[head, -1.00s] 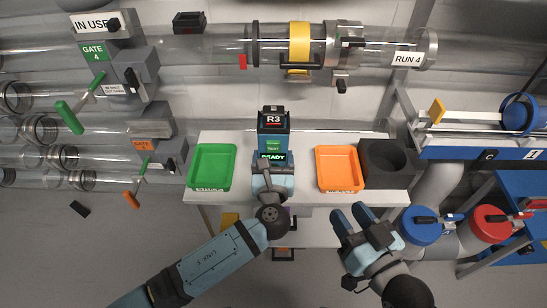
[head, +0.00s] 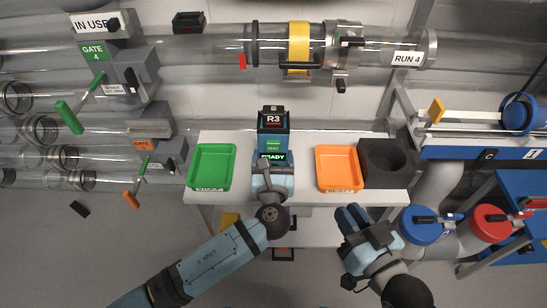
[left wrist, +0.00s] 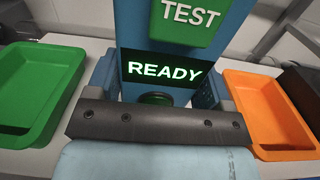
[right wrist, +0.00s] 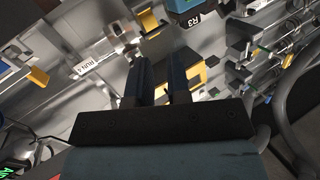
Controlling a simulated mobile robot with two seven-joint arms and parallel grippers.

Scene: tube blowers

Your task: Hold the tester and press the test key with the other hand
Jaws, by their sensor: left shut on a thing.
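The tester (head: 273,121) is a blue upright device marked R3, on the white table. Its green TEST key (left wrist: 188,20) sits above a dark screen (left wrist: 163,71) reading READY in the left wrist view. My left gripper (head: 268,163) is shut on the tester's lower part, one finger on each side under the screen. My right gripper (head: 350,212) is in front of the table, to the right of and below the tester in the head view. Its two fingers stand apart with nothing between them in the right wrist view (right wrist: 158,82). The tester's top with R3 shows there too (right wrist: 190,10).
A green tray (head: 231,170) lies left of the tester and an orange tray (head: 320,168) right of it. A dark holder with a round opening (head: 365,150) stands at the table's right end. Clear tubes run behind.

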